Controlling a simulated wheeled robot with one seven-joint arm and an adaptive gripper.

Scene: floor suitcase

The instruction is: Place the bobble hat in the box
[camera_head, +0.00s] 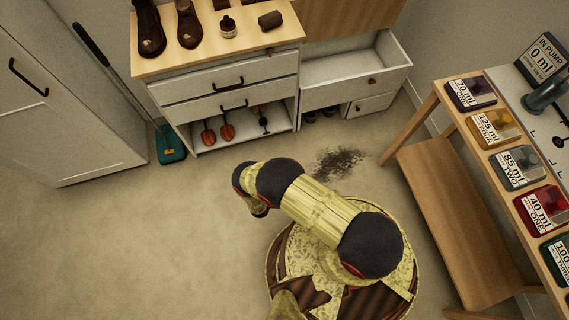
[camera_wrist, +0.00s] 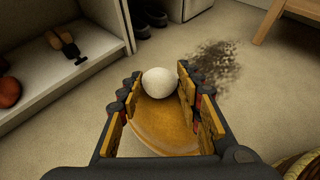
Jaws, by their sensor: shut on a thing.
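The bobble hat (camera_wrist: 152,132) shows in the wrist view with a mustard-orange body and a round white bobble (camera_wrist: 160,82). My gripper (camera_wrist: 160,78) is shut on it, with one finger on each side of the bobble. The hat's body hangs below the fingers over the floor, partly hidden by them. In the head view my arm bends over the floor in the middle; its fingers and the hat are hidden there.
A white cabinet (camera_head: 230,82) with a shoe-topped counter stands at the back, beside an open empty drawer (camera_head: 355,75). A dark dirt patch (camera_head: 338,163) lies on the floor. A wooden bench (camera_head: 455,225) and bottle shelf are at right. The left floor is clear.

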